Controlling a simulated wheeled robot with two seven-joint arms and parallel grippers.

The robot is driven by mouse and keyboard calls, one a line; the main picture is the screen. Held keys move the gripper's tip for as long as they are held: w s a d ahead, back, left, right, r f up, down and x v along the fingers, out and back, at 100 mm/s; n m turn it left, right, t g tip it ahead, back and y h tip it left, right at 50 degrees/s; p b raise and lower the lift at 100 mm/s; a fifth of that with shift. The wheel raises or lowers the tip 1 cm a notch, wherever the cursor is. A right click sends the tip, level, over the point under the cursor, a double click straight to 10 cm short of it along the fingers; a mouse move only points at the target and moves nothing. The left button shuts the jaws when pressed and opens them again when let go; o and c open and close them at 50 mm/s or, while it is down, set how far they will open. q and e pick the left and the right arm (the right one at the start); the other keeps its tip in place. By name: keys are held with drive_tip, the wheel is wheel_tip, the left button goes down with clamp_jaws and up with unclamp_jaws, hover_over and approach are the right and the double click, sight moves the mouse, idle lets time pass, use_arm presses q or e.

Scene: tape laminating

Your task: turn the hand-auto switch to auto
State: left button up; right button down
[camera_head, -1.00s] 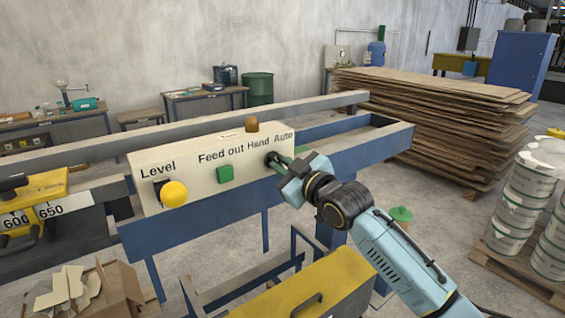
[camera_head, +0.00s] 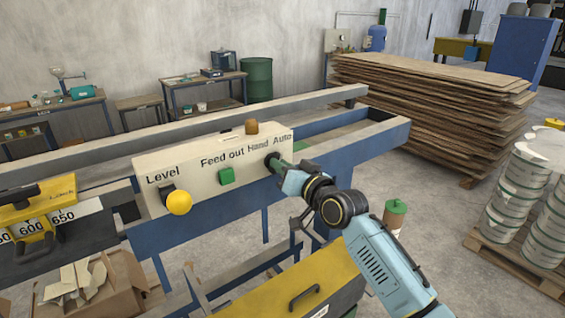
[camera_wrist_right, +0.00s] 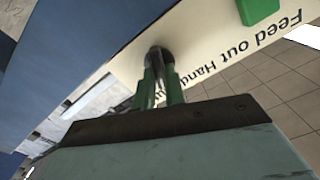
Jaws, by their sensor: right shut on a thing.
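The hand-auto switch (camera_head: 271,160) is a dark round knob at the right end of the cream control panel (camera_head: 209,160), under the printed words "Hand" and "Auto". My right gripper (camera_head: 279,166) reaches it from the front right and is shut on the switch. In the right wrist view the green fingers (camera_wrist_right: 158,84) close around the dark knob (camera_wrist_right: 158,58), which sits against the panel face. The fingers and my arm hide part of the switch, and I cannot tell which way it points. My left gripper is not in view.
A brown knob (camera_head: 251,127) tops the panel. A yellow box (camera_head: 290,290) stands below.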

drive_tip(key=shift+m+p, duration=0.3)
drive_tip(key=shift+m, duration=0.9)
drive_tip(key=c, duration=1.5)
unclamp_jaws()
drive_tip(key=shift+o, duration=0.2)
drive_tip(key=b+v, duration=0.1)
drive_tip(key=v, duration=1.2)
drive_tip(key=shift+s+d, duration=0.15)
